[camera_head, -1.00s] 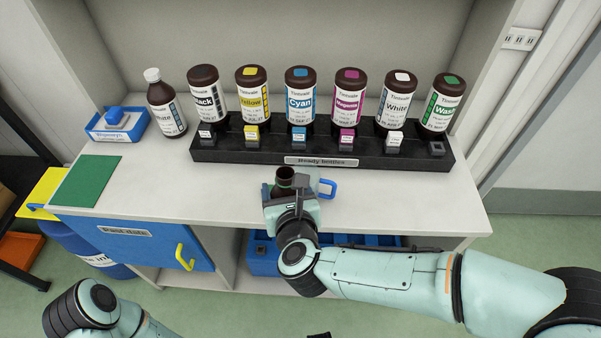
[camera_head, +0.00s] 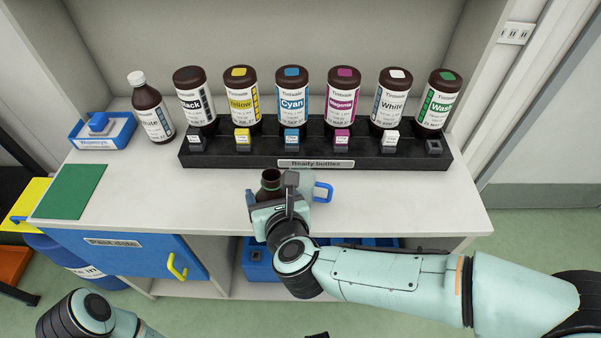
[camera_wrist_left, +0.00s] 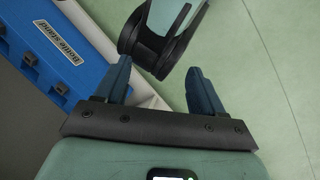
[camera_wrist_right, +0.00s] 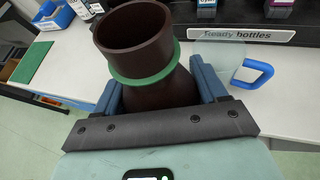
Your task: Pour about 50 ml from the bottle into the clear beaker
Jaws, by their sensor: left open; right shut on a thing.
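My right gripper (camera_head: 272,205) is shut on an open dark brown bottle (camera_head: 269,186), held near the counter's front edge. In the right wrist view the bottle (camera_wrist_right: 168,85) shows its wide uncapped mouth and a green neck ring, between the two fingers (camera_wrist_right: 160,92). Its contents cannot be made out. The clear beaker (camera_head: 306,187) with a blue handle (camera_head: 323,192) stands just right of the bottle, partly hidden by my gripper. The beaker also shows in the right wrist view (camera_wrist_right: 218,62). My left gripper (camera_wrist_left: 162,82) is open and empty, in front of the counter.
Several capped bottles stand in the black "Ready bottles" rack (camera_head: 320,161) at the back. A white-capped bottle (camera_head: 150,108) stands left of it. A blue tray (camera_head: 90,142) and a green mat (camera_head: 70,190) lie at the left. The counter between mat and bottle is clear.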

